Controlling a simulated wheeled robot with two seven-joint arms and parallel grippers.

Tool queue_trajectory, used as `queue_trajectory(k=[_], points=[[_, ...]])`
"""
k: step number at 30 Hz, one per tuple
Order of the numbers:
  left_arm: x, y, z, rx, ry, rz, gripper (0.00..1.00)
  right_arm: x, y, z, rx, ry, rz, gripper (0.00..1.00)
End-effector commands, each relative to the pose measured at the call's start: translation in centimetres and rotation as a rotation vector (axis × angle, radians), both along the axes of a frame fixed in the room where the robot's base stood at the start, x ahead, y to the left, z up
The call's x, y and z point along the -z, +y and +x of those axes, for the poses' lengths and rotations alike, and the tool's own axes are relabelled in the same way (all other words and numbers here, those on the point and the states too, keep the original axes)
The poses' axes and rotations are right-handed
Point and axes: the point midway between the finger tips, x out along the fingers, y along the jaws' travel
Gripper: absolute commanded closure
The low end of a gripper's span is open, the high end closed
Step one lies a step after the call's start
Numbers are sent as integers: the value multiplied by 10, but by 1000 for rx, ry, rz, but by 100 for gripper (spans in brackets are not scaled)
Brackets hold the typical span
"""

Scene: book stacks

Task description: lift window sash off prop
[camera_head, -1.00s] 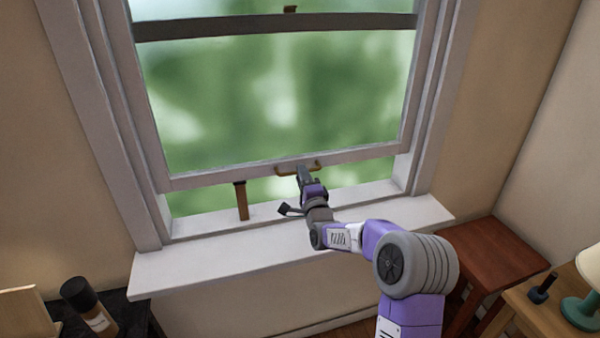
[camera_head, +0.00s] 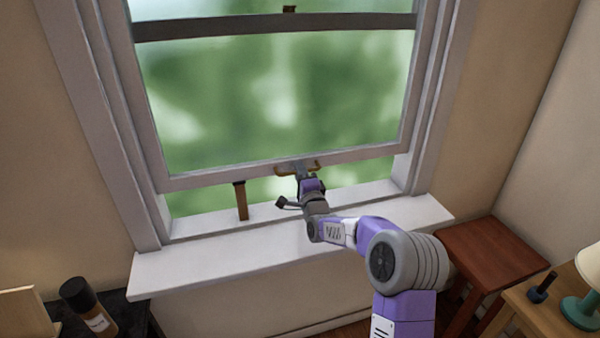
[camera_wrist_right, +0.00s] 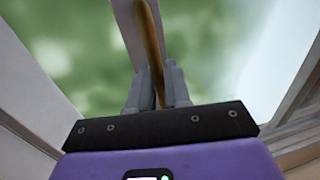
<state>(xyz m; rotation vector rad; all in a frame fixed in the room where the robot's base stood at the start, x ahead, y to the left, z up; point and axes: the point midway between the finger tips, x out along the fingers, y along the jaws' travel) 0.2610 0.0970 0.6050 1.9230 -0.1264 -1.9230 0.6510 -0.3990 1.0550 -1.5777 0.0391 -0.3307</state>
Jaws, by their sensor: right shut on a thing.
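The window sash (camera_head: 225,179) is partly raised, with a gap between its bottom rail and the white sill. A brown wooden prop (camera_head: 241,200) stands upright on the sill under the left part of the rail; its top meets the rail or nearly so. A brass handle (camera_head: 316,165) is fixed to the rail right of the prop. My right gripper (camera_head: 298,170) is at this handle. In the right wrist view the gripper (camera_wrist_right: 158,88) is shut on the brass handle (camera_wrist_right: 150,45), which runs between its fingers. My left gripper is not in view.
The white sill (camera_head: 210,262) is clear apart from the prop. A dark bottle (camera_head: 90,306) stands on a dark table at lower left. A reddish wooden stool (camera_head: 492,255) and a table with a teal lamp (camera_head: 580,311) stand at right.

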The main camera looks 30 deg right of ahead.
Motion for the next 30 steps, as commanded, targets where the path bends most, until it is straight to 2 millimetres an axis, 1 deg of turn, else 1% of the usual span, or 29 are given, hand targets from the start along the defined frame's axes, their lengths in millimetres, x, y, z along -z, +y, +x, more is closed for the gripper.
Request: queue_trajectory(k=[2, 5, 8, 9, 12, 15, 19, 28, 29, 30], points=[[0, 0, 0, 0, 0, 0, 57, -1, 0, 0, 0, -1, 0, 100], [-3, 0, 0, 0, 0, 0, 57, -12, 0, 0, 1, -4, -1, 100], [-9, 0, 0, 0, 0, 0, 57, -37, -1, 0, 2, -12, -3, 100], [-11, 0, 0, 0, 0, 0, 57, -50, -1, 0, 2, -16, -6, 100], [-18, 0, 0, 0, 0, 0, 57, -77, -1, 0, 2, -18, -5, 100], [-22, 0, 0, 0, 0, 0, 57, -94, -1, -1, 3, -15, -3, 100], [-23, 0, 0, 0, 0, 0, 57, -101, 0, 0, 1, -7, -2, 100], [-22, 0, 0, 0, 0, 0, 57, -101, 0, 0, 1, -6, -2, 100], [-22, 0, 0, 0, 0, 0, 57, -100, 0, 0, 1, -6, -2, 78], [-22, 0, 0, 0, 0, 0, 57, -100, 0, 0, 1, -6, -2, 72]])
